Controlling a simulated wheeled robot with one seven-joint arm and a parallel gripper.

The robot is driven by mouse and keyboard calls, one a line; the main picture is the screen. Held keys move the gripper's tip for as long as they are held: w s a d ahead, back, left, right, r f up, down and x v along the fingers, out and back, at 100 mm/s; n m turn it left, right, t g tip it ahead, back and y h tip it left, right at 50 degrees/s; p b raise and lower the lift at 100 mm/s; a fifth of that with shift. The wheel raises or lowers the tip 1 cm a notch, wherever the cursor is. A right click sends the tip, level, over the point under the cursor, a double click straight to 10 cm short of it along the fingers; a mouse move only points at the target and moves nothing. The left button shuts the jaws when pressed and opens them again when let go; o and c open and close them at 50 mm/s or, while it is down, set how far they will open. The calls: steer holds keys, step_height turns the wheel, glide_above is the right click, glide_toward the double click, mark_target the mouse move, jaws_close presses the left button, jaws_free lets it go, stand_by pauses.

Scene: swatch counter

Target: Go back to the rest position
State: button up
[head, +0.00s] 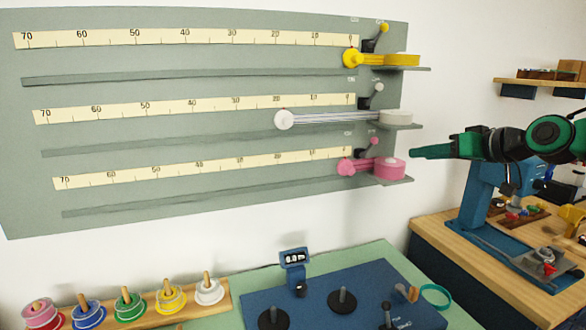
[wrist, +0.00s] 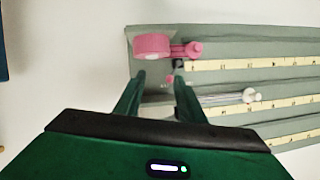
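My gripper (head: 416,152) is in the air at the right of the grey wall board (head: 200,60), pointing left at it. In the wrist view my gripper (wrist: 158,88) has its two fingers apart with nothing between them. The pink spool (head: 390,166) with its pink knob (head: 345,168) is beside the fingertips, apart from them as far as I can tell. The white spool (head: 395,118) has its ribbon drawn left to a white knob (head: 284,119). The yellow spool (head: 402,60) has its knob (head: 350,58) close by.
A wooden rack (head: 228,300) with several coloured spools on pegs stands below the board. A blue panel (head: 255,303) carries black posts and a small display (head: 294,257). A blue press (head: 480,200) stands on a wooden bench (head: 430,222) below my arm. A shelf (head: 510,83) hangs at upper right.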

steer(key=s+d+f+m+g+h, duration=0.2)
steer(key=s+f, duration=0.5)
steer(key=s, duration=0.5)
steer(key=s+d+f+m+g+h, duration=0.2)
steer(key=s+f+m+g, duration=0.2)
steer(key=s, duration=0.9)
steer(key=s+d+f+m+g+h, duration=0.1)
steer(key=s+d+f+m+g, duration=0.1)
steer(key=s+f+g, duration=0.4)
steer(key=s+f+m, duration=0.1)
steer(key=s+f, duration=0.4)
steer(key=s, duration=0.2)
steer(key=shift+d+f+g+h, duration=0.2)
steer(key=shift+f+g+h, duration=0.1)
steer(key=shift+h, duration=0.1)
steer(key=shift+w+f, duration=0.25)
steer(key=shift+w, duration=0.4)
